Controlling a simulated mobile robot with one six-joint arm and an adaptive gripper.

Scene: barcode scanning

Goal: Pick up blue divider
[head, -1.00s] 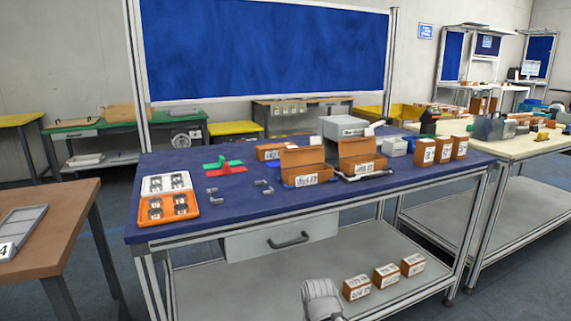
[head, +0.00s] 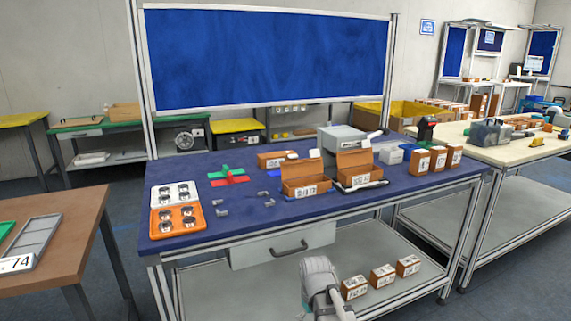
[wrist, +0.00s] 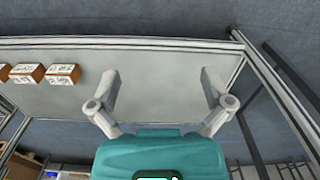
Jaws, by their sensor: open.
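A green divider (head: 219,168) and a red divider (head: 230,180) lie crossed or close together on the blue worktop (head: 250,217), left of the open brown boxes. My gripper (wrist: 158,78) is open and empty in the wrist view, above the grey lower shelf (wrist: 155,102). In the head view my arm shows at the bottom, in front of the table and below the worktop; its fingertips are not clear there.
An orange tray (head: 158,229) and a white tray (head: 156,202) hold round parts at the worktop's left. Open brown boxes (head: 306,180) stand mid-right, with a grey device (head: 340,136) behind. Several brown boxes stand on the lower shelf. A brown table (head: 75,240) is at left.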

